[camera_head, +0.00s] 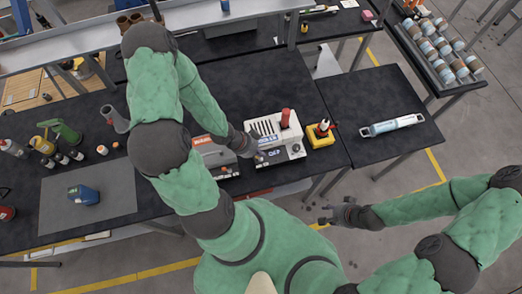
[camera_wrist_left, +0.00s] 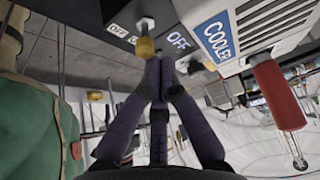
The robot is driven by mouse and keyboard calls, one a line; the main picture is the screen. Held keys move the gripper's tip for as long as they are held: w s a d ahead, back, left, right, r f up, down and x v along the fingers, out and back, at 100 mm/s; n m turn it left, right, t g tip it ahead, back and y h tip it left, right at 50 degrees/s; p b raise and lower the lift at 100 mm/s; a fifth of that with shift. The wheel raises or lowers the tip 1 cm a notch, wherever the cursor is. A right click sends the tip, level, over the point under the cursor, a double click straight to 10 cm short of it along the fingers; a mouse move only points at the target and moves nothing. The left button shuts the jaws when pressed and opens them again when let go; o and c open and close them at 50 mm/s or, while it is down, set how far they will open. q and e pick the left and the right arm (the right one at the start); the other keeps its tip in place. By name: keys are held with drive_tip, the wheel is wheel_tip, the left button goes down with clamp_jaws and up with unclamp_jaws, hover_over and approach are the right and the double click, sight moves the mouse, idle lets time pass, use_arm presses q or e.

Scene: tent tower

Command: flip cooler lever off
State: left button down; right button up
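The cooler (camera_head: 275,128) is a white box with slots on top, standing on the black table. In the left wrist view its blue COOLER label (camera_wrist_left: 216,38) is at upper right. A dark panel beside it carries an OFF label (camera_wrist_left: 178,40) and a small brass lever with a silver knob (camera_wrist_left: 145,46). My left gripper (camera_head: 252,147) is at the front left of the cooler. In the left wrist view its fingertips (camera_wrist_left: 160,66) are together just below the brass lever; whether they touch it I cannot tell. My right gripper (camera_head: 326,214) is open and empty, away from the table.
A red upright part (camera_head: 285,118) stands on the cooler's right side and shows large in the left wrist view (camera_wrist_left: 278,94). A yellow box (camera_head: 321,135) stands to its right.

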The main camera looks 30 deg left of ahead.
use_arm(q)
drive_tip(key=shift+r, duration=0.1)
use_arm(e)
drive_tip(key=shift+w, duration=0.1)
use_arm(q)
drive_tip(key=shift+w+r, duration=0.1)
drive_tip(key=shift+r+p, duration=0.65)
drive_tip(key=shift+p, duration=0.15)
use_arm(e)
drive_tip(key=shift+r, duration=0.75)
use_arm(q)
drive_tip(key=shift+w+d+r, duration=0.2)
drive_tip(key=shift+w+d, duration=0.1)
drive_tip(key=shift+d, duration=0.05)
drive_tip(key=p+v, duration=0.4)
drive_tip(key=v, duration=0.5)
drive_tip(key=shift+d+r+p, duration=0.3)
drive_tip(key=shift+d+p, duration=0.05)
drive_tip(key=shift+p, duration=0.05)
use_arm(e)
drive_tip(key=v, duration=0.5)
drive_tip(key=shift+a, duration=0.2)
